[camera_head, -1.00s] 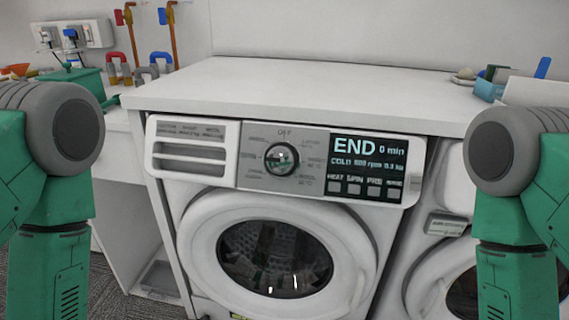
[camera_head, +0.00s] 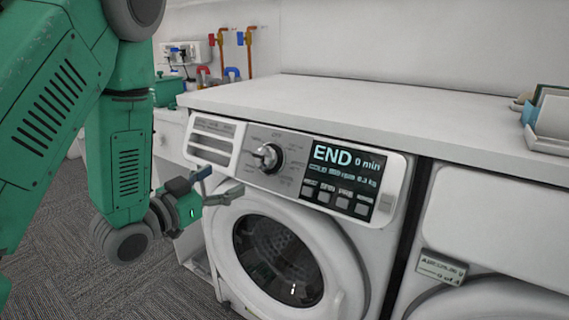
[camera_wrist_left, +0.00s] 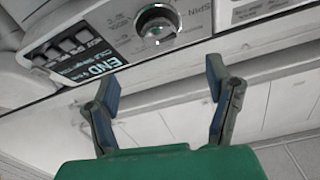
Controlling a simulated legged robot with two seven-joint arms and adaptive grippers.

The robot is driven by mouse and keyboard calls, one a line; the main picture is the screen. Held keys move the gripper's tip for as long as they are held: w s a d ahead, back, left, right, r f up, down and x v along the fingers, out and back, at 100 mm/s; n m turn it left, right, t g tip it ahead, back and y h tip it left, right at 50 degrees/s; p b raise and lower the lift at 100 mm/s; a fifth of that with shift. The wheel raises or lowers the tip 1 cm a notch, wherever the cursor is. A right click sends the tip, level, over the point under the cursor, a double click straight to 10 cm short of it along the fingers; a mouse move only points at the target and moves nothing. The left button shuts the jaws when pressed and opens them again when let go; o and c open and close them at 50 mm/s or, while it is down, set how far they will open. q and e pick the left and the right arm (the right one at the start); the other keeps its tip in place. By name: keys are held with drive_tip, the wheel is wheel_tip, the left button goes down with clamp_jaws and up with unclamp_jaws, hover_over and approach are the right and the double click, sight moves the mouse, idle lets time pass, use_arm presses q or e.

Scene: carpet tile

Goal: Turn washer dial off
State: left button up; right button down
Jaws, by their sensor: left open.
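The washer (camera_head: 385,240) is a white front-loader under a white counter. Its round dial (camera_head: 268,157) sits on the grey part of the panel, left of a dark display (camera_head: 345,178) reading END 0 min. The dial also shows in the left wrist view (camera_wrist_left: 157,25), above the fingers and tilted in the picture. My left gripper (camera_head: 222,183) is open and empty, in front of the panel, lower and left of the dial in the head view. In the left wrist view its two fingers (camera_wrist_left: 163,68) are spread wide, apart from the dial. My right gripper is out of view.
The round door (camera_head: 275,260) is below the panel. A second white appliance (camera_head: 500,225) stands at the right. The countertop (camera_head: 370,115) is mostly clear, with small items (camera_head: 550,115) at its right end. Carpet tile (camera_head: 80,230) is open floor at the left.

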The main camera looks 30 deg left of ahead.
use_arm(q)
approach(261, 161)
drive_tip(key=w+a, duration=0.1)
drive_tip(key=w, duration=0.1)
drive_tip(key=w+d, duration=0.1)
drive_tip(key=w, duration=0.1)
drive_tip(key=w+d+b, duration=0.1)
drive_tip(key=w, duration=0.2)
drive_tip(key=w+d, duration=0.1)
drive_tip(key=w, duration=0.1)
drive_tip(key=shift+w+d+r, duration=0.3)
drive_tip(key=shift+w+r, duration=0.05)
drive_tip(key=shift+w+a+f, duration=0.2)
drive_tip(key=shift+w+a, duration=0.05)
drive_tip(key=shift+a, duration=0.35)
drive_tip(key=shift+w+a+f, duration=0.15)
drive_tip(key=shift+w+a, duration=0.1)
drive_tip(key=shift+a, duration=0.5)
drive_tip(key=shift+d+r, duration=0.15)
drive_tip(key=shift+d, duration=0.6)
drive_tip(key=c, duration=1.2)
drive_tip(key=shift+o, duration=0.2)
drive_tip(key=shift+d, duration=0.2)
drive_tip(key=shift+a, duration=0.35)
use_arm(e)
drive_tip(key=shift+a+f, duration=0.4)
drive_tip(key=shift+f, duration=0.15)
